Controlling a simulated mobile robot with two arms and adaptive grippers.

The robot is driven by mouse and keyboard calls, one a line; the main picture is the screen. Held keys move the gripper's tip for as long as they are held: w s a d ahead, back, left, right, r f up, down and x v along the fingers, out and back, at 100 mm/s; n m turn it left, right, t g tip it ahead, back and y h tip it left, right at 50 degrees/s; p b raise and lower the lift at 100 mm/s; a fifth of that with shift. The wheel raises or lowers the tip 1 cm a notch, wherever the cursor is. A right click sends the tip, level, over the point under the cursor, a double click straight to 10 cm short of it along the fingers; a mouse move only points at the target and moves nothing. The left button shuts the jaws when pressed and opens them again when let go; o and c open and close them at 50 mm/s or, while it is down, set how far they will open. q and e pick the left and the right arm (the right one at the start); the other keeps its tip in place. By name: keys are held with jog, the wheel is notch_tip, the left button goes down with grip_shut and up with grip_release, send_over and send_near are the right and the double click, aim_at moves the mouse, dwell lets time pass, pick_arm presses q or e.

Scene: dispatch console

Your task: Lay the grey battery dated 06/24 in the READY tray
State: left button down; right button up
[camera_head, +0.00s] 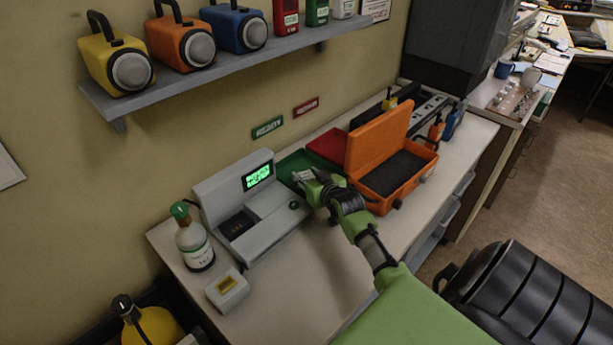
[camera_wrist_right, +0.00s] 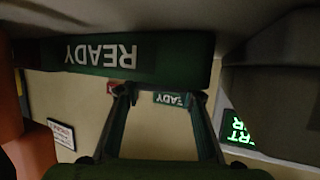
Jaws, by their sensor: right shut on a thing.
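The green READY tray (camera_head: 298,159) lies on the bench, between the grey console and the orange case. Its lettered front wall (camera_wrist_right: 110,55) shows upside down in the right wrist view. My right gripper (camera_head: 309,180) is at the tray, pointing down into it. It is shut on a small pale grey block (camera_head: 301,175), which looks like the battery; its date cannot be read. In the right wrist view the fingertips of my right gripper (camera_wrist_right: 163,92) go behind the tray's front wall, which hides the held block. My left gripper is not in view.
The grey console (camera_head: 255,205) with a lit green screen stands close left of the tray. The open orange case (camera_head: 398,172) is close right, and a red tray (camera_head: 325,146) is behind. A bottle (camera_head: 194,245) and small box (camera_head: 228,290) stand at the bench's left end.

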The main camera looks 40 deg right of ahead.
jog(key=shift+a+f, duration=0.1)
jog(key=shift+f, duration=0.15)
jog(key=o, duration=1.2)
jog(key=shift+s+f, duration=0.1)
jog(key=shift+f, duration=0.1)
jog(key=shift+r+p, duration=0.45)
jog(key=shift+r, duration=0.2)
jog(key=b+v, duration=0.1)
jog(key=v, duration=1.1)
jog(key=shift+r+b, duration=0.2)
jog(key=shift+b, duration=0.1)
